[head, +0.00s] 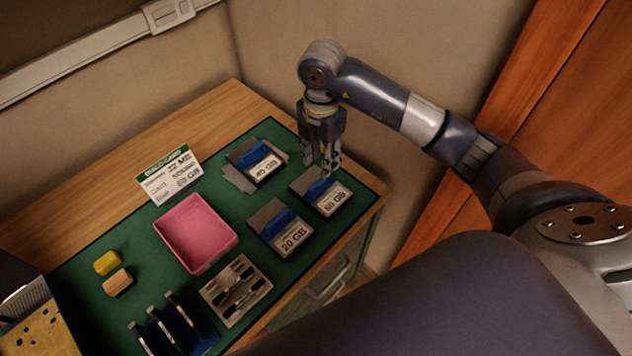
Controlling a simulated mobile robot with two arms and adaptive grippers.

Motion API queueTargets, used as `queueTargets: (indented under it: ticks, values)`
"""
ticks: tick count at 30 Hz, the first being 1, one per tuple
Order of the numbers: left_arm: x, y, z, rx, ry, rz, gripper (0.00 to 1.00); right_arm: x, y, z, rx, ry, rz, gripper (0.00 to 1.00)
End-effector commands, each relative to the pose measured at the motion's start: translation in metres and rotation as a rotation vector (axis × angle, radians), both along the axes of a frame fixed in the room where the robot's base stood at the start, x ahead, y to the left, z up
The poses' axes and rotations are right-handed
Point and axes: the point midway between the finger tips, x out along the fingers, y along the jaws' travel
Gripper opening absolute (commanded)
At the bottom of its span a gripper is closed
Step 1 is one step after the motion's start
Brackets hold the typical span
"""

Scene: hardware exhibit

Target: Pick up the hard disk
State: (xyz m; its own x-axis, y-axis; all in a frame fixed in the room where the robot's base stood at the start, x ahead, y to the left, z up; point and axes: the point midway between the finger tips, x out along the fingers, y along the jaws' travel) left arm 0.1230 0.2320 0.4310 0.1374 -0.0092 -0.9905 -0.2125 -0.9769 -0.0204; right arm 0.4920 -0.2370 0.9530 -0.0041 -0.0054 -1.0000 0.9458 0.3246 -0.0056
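Three labelled hard disk displays with blue holders stand on the green mat (95,262). The "45 GB" disk display (262,168) is at the back. The "20 GB" disk display (291,237) is nearer the front. The third disk display (333,203), its label seemingly "60 GB", is at the right corner. My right gripper (321,168) points down just above the back of this third display. Its fingers look spread with a gap between them, and nothing shows in them. The fingertips partly cover the display's back, and I cannot tell whether they touch it. My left gripper is out of view.
A pink tray (197,262) stands empty mid-mat, beside a white sign (169,175). A tray of small tools (236,291), yellow blocks (107,263) and a blue rack (172,328) are nearer the front. Walls close off the table's back.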

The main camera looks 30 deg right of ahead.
Motion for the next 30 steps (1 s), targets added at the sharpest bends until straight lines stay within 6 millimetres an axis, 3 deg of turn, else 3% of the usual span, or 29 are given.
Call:
queueTargets:
  ticks: [6,9,13,21,29,30]
  values:
    - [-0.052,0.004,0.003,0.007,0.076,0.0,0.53,0.0,0.001,-0.03,0.003,0.002,0.003,0.35]
    - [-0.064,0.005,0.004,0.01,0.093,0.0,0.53,0.0,0.001,-0.036,0.003,0.0,0.003,0.35]
    - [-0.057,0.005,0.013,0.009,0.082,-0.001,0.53,0.003,0.0,-0.049,0.005,0.004,0.003,0.35]
    - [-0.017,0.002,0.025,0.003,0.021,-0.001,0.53,0.007,-0.001,-0.085,0.004,0.001,0.005,0.35]
    - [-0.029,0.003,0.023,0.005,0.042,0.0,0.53,0.007,-0.001,-0.088,0.005,-0.002,0.006,0.35]
    - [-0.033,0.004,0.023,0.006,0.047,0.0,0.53,0.007,-0.001,-0.088,0.005,-0.002,0.006,0.26]
